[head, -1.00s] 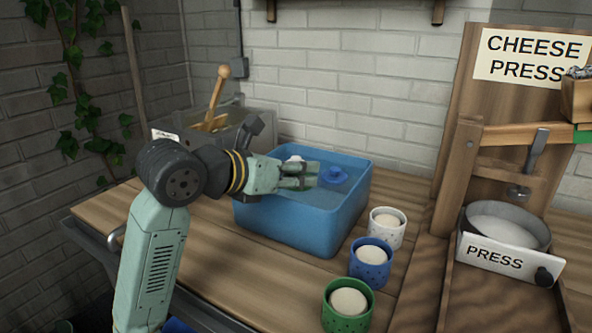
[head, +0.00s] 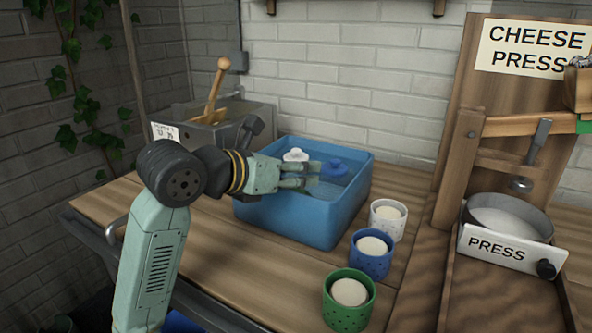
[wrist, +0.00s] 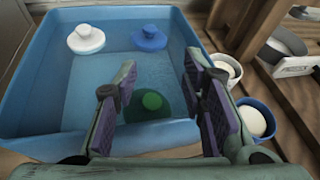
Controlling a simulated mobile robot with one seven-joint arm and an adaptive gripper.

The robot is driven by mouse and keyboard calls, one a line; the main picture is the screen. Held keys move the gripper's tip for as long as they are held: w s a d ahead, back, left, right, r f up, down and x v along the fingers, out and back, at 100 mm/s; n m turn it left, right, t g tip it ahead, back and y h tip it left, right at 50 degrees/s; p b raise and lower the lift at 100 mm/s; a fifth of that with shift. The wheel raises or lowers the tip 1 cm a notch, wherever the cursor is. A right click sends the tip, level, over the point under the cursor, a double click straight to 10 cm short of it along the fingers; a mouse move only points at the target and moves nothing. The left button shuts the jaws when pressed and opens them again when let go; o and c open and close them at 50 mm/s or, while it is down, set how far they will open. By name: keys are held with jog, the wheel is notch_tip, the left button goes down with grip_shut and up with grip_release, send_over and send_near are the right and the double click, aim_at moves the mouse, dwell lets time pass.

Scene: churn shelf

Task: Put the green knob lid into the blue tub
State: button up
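The blue tub (head: 300,218) stands on the wooden counter; its inside also shows in the wrist view (wrist: 60,108). The dark green knob lid (wrist: 148,103) is inside the tub near its front wall in the wrist view, knob up, apart from both fingers. My gripper (head: 312,176) is over the tub. In the wrist view its two fingers (wrist: 158,90) are spread wide with nothing gripped between them. I cannot make out the green lid in the head view.
A white lid (wrist: 86,39) and a blue lid (wrist: 149,37) are at the tub's far side. White (head: 388,222), blue (head: 370,262) and green (head: 348,305) cups with pale contents stand right of the tub. The cheese press (head: 500,235) is farther right.

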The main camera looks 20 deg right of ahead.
jog(key=shift+o, duration=1.3)
jog(key=shift+r+p, duration=1)
jog(key=shift+p, duration=0.05)
jog(key=b+v, duration=0.3)
jog(key=v, duration=0.8)
jog(key=shift+s+a+f, duration=0.2)
jog(key=shift+s+a, duration=0.05)
jog(key=shift+a, duration=0.2)
